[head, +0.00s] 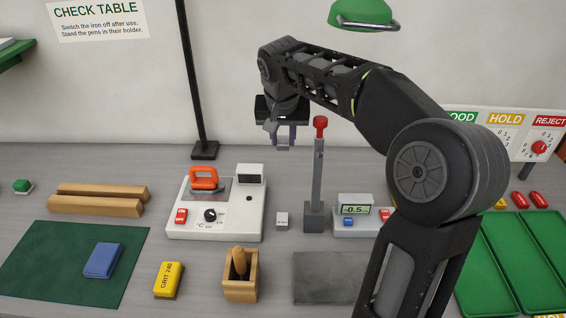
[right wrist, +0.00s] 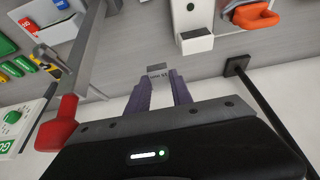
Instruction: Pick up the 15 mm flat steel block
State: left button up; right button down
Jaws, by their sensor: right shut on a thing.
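My right gripper (head: 283,142) hangs high above the back of the table, in front of the wall, left of the red-topped post. In the right wrist view its two purple fingers (right wrist: 159,84) are shut on a small grey steel block (right wrist: 157,69) at their tips. Dark marking on the block is too small to read. In the head view the held block is barely visible between the fingers. Another small light-grey block (head: 282,220) stands on the table between the white iron station and the post's base. My left gripper is not in view.
The red-topped post (head: 317,175) stands close to the right gripper. Near it are the iron station (head: 240,218), a display unit (head: 355,222) and a dark grey plate (head: 325,285). A wooden holder (head: 240,288) is in front. Green trays (head: 490,275) lie at the right.

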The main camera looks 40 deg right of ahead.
aim_at(283, 143)
notch_tip(283, 143, up, 9)
dwell(0.3)
jog(key=shift+f, duration=0.2)
dwell(0.5)
